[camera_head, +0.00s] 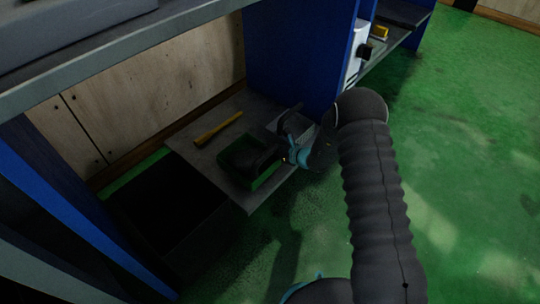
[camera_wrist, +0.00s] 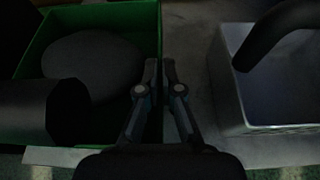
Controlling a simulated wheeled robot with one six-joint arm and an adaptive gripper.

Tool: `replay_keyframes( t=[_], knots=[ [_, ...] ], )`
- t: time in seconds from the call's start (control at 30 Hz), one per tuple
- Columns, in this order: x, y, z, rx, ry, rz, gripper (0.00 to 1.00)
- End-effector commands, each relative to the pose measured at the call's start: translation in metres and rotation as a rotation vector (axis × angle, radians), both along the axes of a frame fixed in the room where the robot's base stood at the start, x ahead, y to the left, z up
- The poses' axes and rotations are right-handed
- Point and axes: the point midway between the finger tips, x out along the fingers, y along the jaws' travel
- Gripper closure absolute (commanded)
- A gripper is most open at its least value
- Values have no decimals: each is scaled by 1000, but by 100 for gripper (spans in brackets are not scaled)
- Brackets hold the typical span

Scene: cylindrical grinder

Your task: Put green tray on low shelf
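The green tray (camera_head: 264,180) is at the low shelf (camera_head: 192,146), near its front edge. In the wrist view the green tray (camera_wrist: 112,14) fills the left side and holds dark rounded objects. My gripper (camera_head: 292,158) is at the tray's right side. In the wrist view my gripper (camera_wrist: 160,72) has its two fingers close together, one on each side of the tray's right wall. It looks shut on that wall. I cannot tell whether the tray's bottom rests on the shelf or is slightly above it.
A grey bin (camera_wrist: 262,129) with a dark curved object stands right of the tray. A yellow-handled tool (camera_head: 218,128) lies behind it. A blue panel (camera_head: 290,58) rises at the shelf's right. A dark open box (camera_head: 150,245) stands at left. The worktop (camera_head: 150,45) overhangs above.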

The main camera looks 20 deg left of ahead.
Motion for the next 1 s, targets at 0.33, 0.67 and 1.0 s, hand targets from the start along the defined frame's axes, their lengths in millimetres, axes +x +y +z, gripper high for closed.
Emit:
replay_keyframes(
  t=[0.33,0.67,1.0],
  knots=[
    [0,0,-35,2,0,-1,100],
    [0,0,-38,1,0,0,100],
    [0,0,-38,0,0,0,69]
  ],
)
